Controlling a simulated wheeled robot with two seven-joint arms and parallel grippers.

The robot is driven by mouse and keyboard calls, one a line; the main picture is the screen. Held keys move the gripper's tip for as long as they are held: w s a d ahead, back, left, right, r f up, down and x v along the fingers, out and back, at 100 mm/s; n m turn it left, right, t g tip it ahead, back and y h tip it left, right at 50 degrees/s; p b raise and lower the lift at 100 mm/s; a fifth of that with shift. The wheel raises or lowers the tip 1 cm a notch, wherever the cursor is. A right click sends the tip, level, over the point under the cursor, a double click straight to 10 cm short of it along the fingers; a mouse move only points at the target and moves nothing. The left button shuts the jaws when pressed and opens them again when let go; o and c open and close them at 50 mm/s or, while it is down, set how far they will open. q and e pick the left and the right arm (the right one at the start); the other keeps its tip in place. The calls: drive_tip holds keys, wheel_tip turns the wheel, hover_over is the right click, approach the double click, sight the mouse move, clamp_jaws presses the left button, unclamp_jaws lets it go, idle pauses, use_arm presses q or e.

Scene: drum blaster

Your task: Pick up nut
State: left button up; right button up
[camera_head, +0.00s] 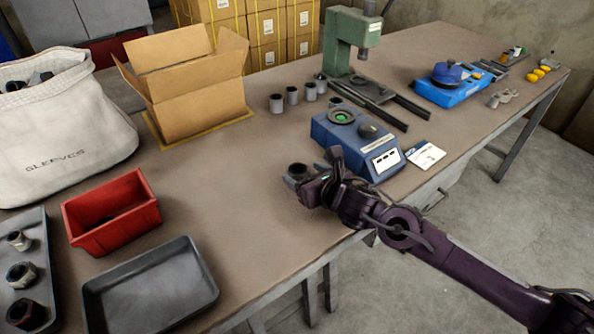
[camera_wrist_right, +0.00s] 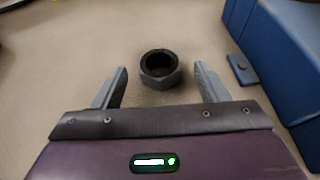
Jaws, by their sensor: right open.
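A dark hex nut (camera_wrist_right: 158,77) lies on the table between and just beyond the fingertips of my right gripper (camera_wrist_right: 162,85) in the right wrist view. The fingers are apart, one on each side of it, and nothing is held. In the head view the nut (camera_head: 297,171) sits at the tip of my right gripper (camera_head: 308,176), partly hidden by the fingers. My left gripper does not show in either view.
The blue device (camera_head: 352,138) stands close to the right of the nut, with a white card (camera_head: 425,155) beside it. A red bin (camera_head: 112,212), an empty grey tray (camera_head: 150,290) and an open cardboard box (camera_head: 198,90) stand to the left. Table between them is clear.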

drive_tip(key=shift+x, duration=1.25)
drive_tip(key=c, duration=1.1)
drive_tip(key=shift+c, duration=0.5)
drive_tip(key=shift+r, duration=0.15)
